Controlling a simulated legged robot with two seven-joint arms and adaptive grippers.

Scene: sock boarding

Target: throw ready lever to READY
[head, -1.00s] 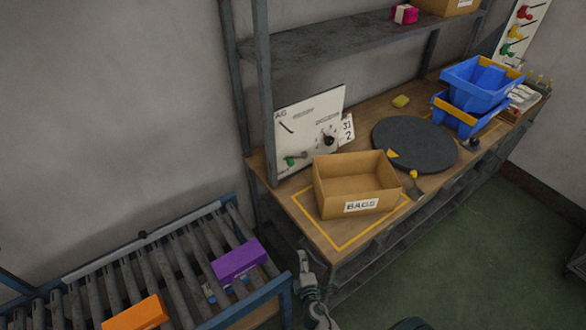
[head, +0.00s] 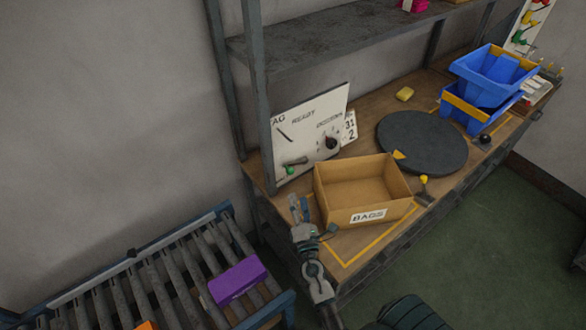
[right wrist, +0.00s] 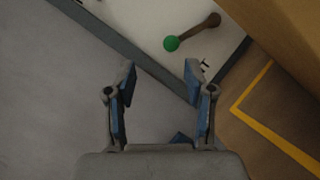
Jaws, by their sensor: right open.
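The ready lever (head: 293,167) has a green knob and a dark arm, and is mounted low on the white panel (head: 318,122) marked READY. In the right wrist view the lever's green knob (right wrist: 171,43) is ahead of the fingertips, with its arm running up and right to a brown pivot. My right gripper (head: 299,203) is open and empty, at the near left end of the bench, below and in front of the lever. My left gripper is not in view.
A cardboard box marked BAGS (head: 366,214) stands just right of my right gripper. A grey shelf post (head: 262,100) rises beside the panel's left edge. A dark round disc (head: 422,140) and blue bins (head: 490,78) are farther right. A roller conveyor (head: 120,278) with a purple box (head: 237,280) is at lower left.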

